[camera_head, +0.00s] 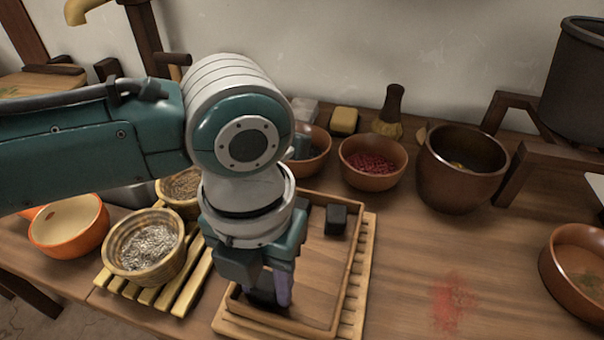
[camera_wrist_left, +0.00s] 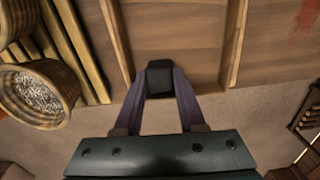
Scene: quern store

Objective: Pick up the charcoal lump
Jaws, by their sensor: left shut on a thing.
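A dark charcoal lump (camera_wrist_left: 158,78) is between the two fingers of my left gripper (camera_wrist_left: 160,92) in the left wrist view. The gripper is shut on it. In the head view my left gripper (camera_head: 268,290) points down at the front left of a wooden tray (camera_head: 352,268), and the held lump is mostly hidden by the fingers. Whether the lump touches the tray floor I cannot tell. A second dark block (camera_head: 335,220) sits at the tray's back, apart from the gripper. My right gripper is not in view.
The tray lies on a slatted board (camera_head: 362,255). A woven bowl of grey shreds (camera_head: 150,249) stands left of it. Behind are a bowl of red strands (camera_head: 372,163), a dark brown pot (camera_head: 458,170) and a yellow block (camera_head: 344,121).

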